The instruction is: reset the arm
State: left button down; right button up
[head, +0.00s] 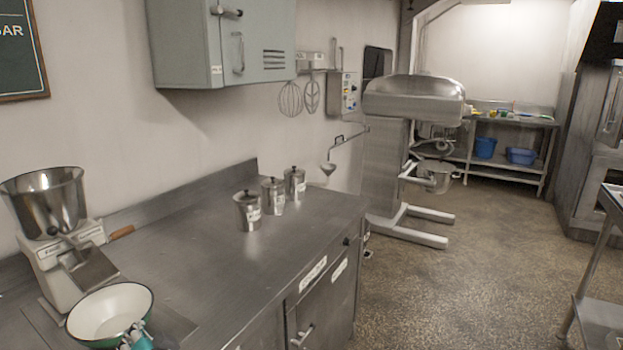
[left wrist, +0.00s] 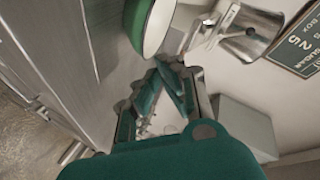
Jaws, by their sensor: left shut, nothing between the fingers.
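My left gripper (head: 138,336) shows at the bottom edge of the head view, in front of the near rim of a white bowl with a green outside (head: 112,312). Only its green tip end shows there. In the left wrist view, the gripper (left wrist: 165,70) has its green fingers together with nothing between them. The bowl (left wrist: 160,28) lies just beyond the fingertips in that view; I cannot tell whether they touch it. My right gripper is in neither view.
A grinder with a steel hopper (head: 45,205) stands behind the bowl. Several lidded steel canisters (head: 247,212) stand farther along the steel counter (head: 200,260). The counter between is clear. A grey wall cabinet (head: 220,45) hangs above. A large mixer (head: 415,100) stands beyond.

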pick_arm(q)
jog(key=s+d+f+g+h, duration=0.3)
jog(key=s+f+h, duration=0.35)
jog(key=f, duration=0.75)
jog(key=s+d+f+g+h, duration=0.2)
jog(key=s+d+f, duration=0.15)
jog(key=s, duration=0.55)
jog(key=s+d+f+g+h, duration=0.1)
jog(key=s+d+f+g, duration=0.3)
jog(key=s, duration=0.5)
notch_tip(320, 180, down, 29)
jog(key=s+a, duration=0.1)
jog(key=s, duration=0.2)
jog(key=s+a+f+g, duration=0.1)
jog(key=s+a+f, duration=0.2)
jog(key=s+f, duration=1.1)
jog(key=shift+s+f, duration=0.15)
jog(key=shift+s, duration=0.45)
jog(key=shift+s+a, duration=0.1)
